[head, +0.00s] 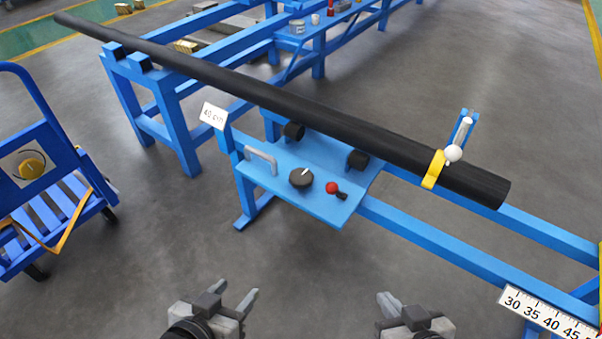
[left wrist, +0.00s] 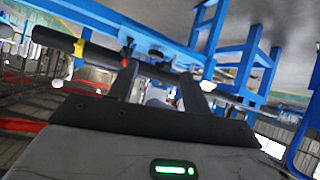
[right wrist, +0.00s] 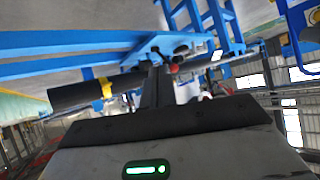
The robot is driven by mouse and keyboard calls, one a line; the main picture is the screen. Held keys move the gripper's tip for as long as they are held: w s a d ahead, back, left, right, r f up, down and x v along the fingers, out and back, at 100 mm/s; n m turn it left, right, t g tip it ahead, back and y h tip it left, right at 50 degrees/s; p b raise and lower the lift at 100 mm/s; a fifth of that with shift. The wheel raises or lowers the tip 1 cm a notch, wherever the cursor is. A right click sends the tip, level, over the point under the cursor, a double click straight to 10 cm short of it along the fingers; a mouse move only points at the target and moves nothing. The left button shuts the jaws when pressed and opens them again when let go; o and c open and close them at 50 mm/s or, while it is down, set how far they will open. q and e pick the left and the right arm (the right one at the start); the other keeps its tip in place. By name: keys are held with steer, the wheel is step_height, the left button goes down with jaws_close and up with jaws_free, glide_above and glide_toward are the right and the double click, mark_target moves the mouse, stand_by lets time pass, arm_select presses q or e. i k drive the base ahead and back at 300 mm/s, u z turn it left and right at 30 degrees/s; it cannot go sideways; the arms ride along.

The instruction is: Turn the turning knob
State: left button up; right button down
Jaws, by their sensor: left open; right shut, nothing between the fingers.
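The turning knob (head: 301,178) is a round black dial with a pale pointer mark. It sits on the blue panel (head: 318,208) in the head view, between a grey bar handle (head: 261,157) and a small red-ended lever (head: 332,188). My left gripper (head: 238,291) is open and empty, low in the head view, well short of the panel; its spread fingers show in the left wrist view (left wrist: 160,84). My right gripper (head: 388,302) is shut and empty, also apart from the panel; its closed fingers show in the right wrist view (right wrist: 157,84). I cannot make out the knob clearly in either wrist view.
A long black pipe (head: 300,112) lies across blue stands behind the panel. A yellow clamp (head: 433,169) and a white-knobbed lever (head: 453,152) are near its right end. A blue cart (head: 50,190) stands at left. The floor between grippers and panel is clear.

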mark_target(300, 178)
steer(key=k, duration=0.55)
steer(key=u, duration=1)
steer(key=i, duration=1.15)
steer(key=z, duration=0.4)
